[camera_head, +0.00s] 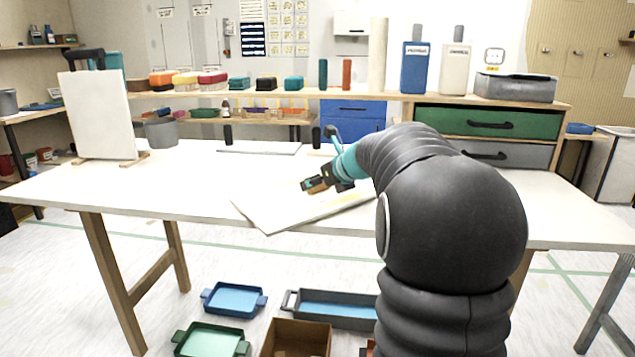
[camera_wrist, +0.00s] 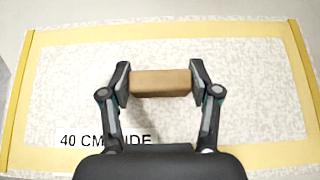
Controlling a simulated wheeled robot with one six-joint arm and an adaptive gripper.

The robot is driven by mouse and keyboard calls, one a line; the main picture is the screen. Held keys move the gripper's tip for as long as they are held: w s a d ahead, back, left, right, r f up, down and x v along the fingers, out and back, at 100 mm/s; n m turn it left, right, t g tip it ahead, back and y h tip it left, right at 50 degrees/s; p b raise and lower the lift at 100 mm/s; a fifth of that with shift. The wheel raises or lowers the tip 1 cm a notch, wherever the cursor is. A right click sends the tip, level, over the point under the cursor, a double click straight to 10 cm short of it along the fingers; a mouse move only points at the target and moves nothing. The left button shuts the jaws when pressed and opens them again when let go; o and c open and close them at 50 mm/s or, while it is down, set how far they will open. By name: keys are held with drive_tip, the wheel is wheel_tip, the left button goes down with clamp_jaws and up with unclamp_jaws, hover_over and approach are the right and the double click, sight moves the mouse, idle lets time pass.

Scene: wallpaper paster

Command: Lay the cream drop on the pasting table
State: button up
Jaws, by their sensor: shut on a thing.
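A pale speckled cream panel (camera_wrist: 230,115) with a yellow border and the printed words "40 CM WIDE", partly covered by my gripper, fills most of the wrist view. In the head view a pale panel (camera_head: 290,212) lies at an angle at the front of the white pasting table (camera_head: 130,190), its near corner reaching the front edge. My gripper (camera_head: 318,184) is over this panel. In the wrist view my gripper (camera_wrist: 160,82) is shut on a brown block (camera_wrist: 160,83), held crosswise between both fingers. I cannot tell whether the block is fixed to the panel.
A white upright board (camera_head: 97,115) stands at the table's left, beside a grey pot (camera_head: 161,133). A flat pale slab (camera_head: 258,148) lies at the back. Trays (camera_head: 234,300) and a brown box (camera_head: 296,340) sit on the floor in front.

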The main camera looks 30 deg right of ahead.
drive_tip(key=shift+f, duration=0.4)
drive_tip(key=o, duration=1.3)
drive_tip(key=shift+o, duration=0.2)
drive_tip(key=shift+r, duration=0.1)
drive_tip(key=v, duration=1.2)
